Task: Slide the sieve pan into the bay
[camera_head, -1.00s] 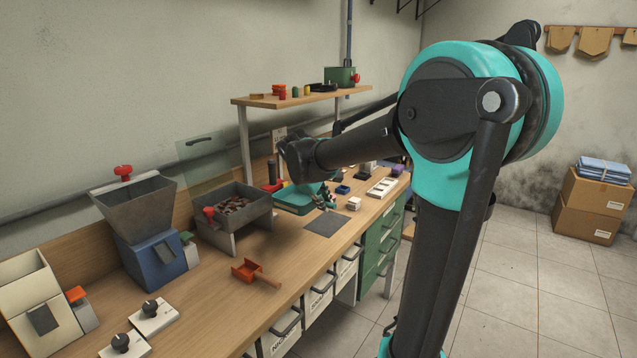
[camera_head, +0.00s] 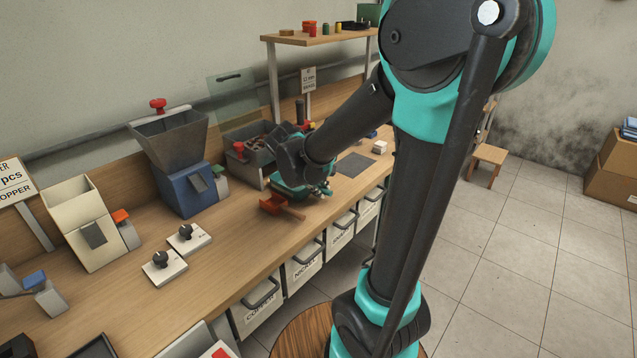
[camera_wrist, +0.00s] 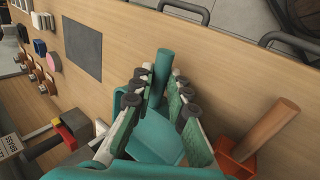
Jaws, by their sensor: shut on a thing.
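The sieve pan is teal; it shows in the head view (camera_head: 288,190) and from above in the wrist view (camera_wrist: 155,140). Its upright-looking round handle (camera_wrist: 161,72) lies between my fingers. My gripper (camera_wrist: 160,92) is shut on the handle. In the head view my gripper (camera_head: 325,188) is small and partly hidden by my wrist. The pan is by the front of the grey box on legs (camera_head: 252,170). I cannot tell if the pan touches the bench. The bay is not clearly visible; the space under the grey box is mostly hidden.
A red scoop with a wooden handle (camera_head: 272,204) lies close to the pan; it also shows in the wrist view (camera_wrist: 240,162). A blue hopper machine (camera_head: 190,190) stands left. A dark mat (camera_head: 355,164) lies right. Bench front between the scoop and white dials (camera_head: 188,237) is clear.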

